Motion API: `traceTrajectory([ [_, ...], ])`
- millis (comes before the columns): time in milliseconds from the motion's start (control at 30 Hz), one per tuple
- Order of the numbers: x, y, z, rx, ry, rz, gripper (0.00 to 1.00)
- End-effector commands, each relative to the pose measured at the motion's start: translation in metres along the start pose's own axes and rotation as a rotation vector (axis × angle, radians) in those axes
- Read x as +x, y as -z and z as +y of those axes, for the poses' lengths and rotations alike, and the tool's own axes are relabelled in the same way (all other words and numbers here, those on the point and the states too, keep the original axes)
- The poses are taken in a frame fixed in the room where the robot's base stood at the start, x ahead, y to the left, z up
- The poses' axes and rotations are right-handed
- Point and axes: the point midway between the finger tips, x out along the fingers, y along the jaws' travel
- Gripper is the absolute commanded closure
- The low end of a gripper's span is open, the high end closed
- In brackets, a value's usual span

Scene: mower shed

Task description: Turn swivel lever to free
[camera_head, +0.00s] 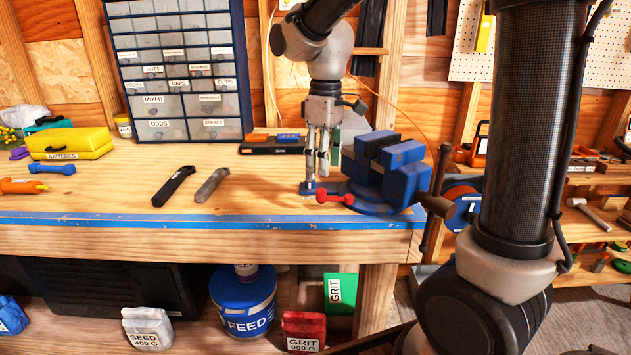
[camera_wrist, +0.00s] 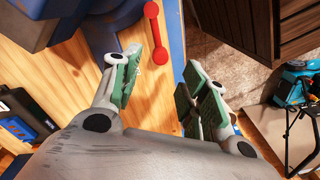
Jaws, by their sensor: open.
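The swivel lever (camera_head: 335,197) is a short red bar with a knob at each end, low on the front of the blue bench vise (camera_head: 398,182). In the wrist view the red lever (camera_wrist: 155,32) lies beyond the fingertips, with blue vise parts (camera_wrist: 105,30) to its left. My gripper (camera_head: 316,178) points down at the left of the vise, just left of and behind the lever. In the wrist view my gripper (camera_wrist: 165,88) has its green-padded fingers apart, with bare bench wood between them. The lever appears outside the jaws. Whether a finger touches it I cannot tell.
Two dark tools (camera_head: 174,186) lie left on the wooden bench (camera_head: 110,195), with free bench top around them. A yellow batteries case (camera_head: 68,141) stands far left. A drawer cabinet (camera_head: 180,65) and a dark tray (camera_head: 270,147) are behind. The bench's front edge has blue tape.

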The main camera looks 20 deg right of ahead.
Motion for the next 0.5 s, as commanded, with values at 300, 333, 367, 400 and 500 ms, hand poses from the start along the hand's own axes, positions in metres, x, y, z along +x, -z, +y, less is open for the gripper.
traceTrajectory([
  [300, 0.049, 0.002, -0.001, -0.009, 0.004, -0.008, 0.56],
  [333, 0.054, 0.002, -0.001, -0.009, 0.004, -0.008, 0.56],
  [367, 0.058, 0.002, -0.001, -0.009, 0.004, -0.007, 0.56],
  [400, 0.063, 0.002, 0.000, -0.009, 0.004, -0.007, 0.56],
  [500, 0.073, 0.002, 0.000, -0.009, 0.003, -0.006, 0.56],
])
